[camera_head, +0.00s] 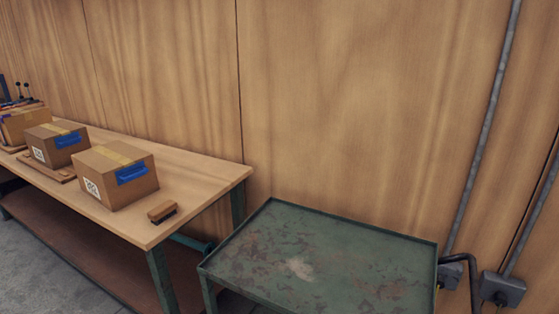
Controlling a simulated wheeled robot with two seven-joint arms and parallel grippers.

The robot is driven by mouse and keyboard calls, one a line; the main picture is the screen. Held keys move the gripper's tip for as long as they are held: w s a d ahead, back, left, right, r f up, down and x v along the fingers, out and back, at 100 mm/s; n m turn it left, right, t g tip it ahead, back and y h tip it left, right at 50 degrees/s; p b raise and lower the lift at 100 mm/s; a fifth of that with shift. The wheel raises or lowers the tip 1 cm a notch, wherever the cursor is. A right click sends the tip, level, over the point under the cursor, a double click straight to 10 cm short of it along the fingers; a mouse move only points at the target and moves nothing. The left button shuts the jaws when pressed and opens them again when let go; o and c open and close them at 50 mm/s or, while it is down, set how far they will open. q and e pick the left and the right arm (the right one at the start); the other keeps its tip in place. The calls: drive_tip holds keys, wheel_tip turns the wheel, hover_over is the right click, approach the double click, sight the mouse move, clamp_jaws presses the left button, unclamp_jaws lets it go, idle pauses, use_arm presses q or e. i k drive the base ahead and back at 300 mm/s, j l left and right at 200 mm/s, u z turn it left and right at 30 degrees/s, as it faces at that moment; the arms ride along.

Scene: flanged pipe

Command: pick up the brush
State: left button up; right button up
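A small brush (162,211) with a brown wooden back and dark bristles lies on the wooden workbench (215,175). It sits near the bench's right end, close to the front edge, just right of the nearest cardboard box. Neither of my grippers shows in the head view.
Cardboard boxes (116,178) and (56,145) with blue labels stand left of the brush, and another box (22,122) is at the far left. A worn green metal cart (300,262) stands right of the bench. A wood-panelled wall (340,110) with grey conduit (487,125) is behind.

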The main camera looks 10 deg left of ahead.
sight(167, 210)
drive_tip(key=u, duration=1.25)
